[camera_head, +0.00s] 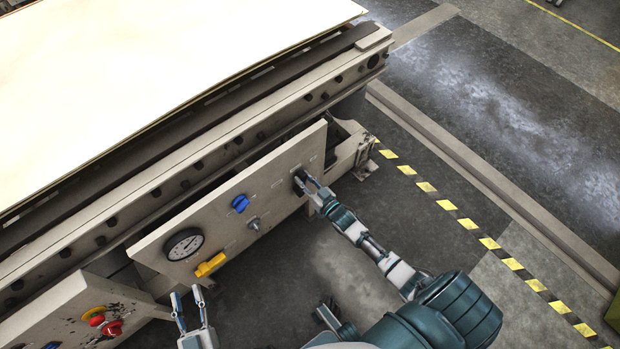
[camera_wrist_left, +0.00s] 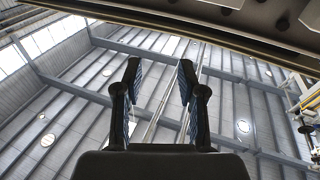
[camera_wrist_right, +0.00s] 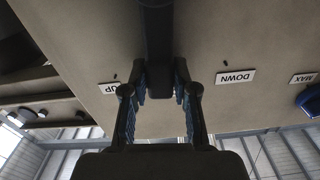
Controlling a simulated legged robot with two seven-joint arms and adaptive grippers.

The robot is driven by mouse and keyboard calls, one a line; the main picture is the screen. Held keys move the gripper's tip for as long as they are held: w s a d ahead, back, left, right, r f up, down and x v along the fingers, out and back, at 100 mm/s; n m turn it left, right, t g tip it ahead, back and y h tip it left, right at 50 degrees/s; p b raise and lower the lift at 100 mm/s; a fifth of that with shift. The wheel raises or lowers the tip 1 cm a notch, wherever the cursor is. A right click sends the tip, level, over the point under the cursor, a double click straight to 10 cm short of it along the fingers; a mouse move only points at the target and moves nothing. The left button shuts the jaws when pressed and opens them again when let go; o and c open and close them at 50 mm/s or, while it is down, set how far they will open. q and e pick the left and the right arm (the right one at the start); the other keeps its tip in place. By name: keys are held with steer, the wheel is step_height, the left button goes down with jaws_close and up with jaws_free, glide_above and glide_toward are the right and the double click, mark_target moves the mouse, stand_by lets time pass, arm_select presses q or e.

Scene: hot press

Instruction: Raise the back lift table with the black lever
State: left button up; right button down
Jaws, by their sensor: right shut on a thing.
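The black lever (camera_wrist_right: 158,45) is on the press's front panel, with "UP" (camera_wrist_right: 110,88) and "DOWN" (camera_wrist_right: 236,77) labels on either side of it in the right wrist view. My right gripper (camera_wrist_right: 161,85) is shut on the lever; in the head view the gripper (camera_head: 311,187) is at the panel's right end and the lever (camera_head: 299,181) is partly hidden. My left gripper (camera_head: 189,294) is open and empty, below the panel's left part; its fingers stand apart in the left wrist view (camera_wrist_left: 159,80). The lift table (camera_head: 170,70) carries a large white sheet.
The panel (camera_head: 222,222) also holds a gauge (camera_head: 184,244), a yellow handle (camera_head: 210,264), a blue knob (camera_head: 240,203) and a grey valve (camera_head: 254,223). Red buttons (camera_head: 112,328) sit on a box at lower left. Floor right of the press is clear, with a striped line (camera_head: 447,205).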

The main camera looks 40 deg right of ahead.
arm_select(q)
steer(key=shift+a+f+g, duration=0.1)
steer(key=shift+f+g, duration=0.6)
steer(key=shift+f, duration=0.15)
arm_select(e)
steer(key=shift+s+a+f+n, duration=0.2)
steer(key=shift+a+f+n, duration=0.15)
steer(key=shift+a+n, duration=0.2)
steer(key=c, duration=0.9)
jaws_free()
steer(key=shift+w+d, duration=0.1)
arm_select(q)
steer(key=shift+w, duration=0.1)
arm_select(e)
steer(key=shift+r, duration=0.1)
steer(key=s+d, duration=0.1)
steer(key=s, duration=1.1)
steer(key=shift+w, duration=0.1)
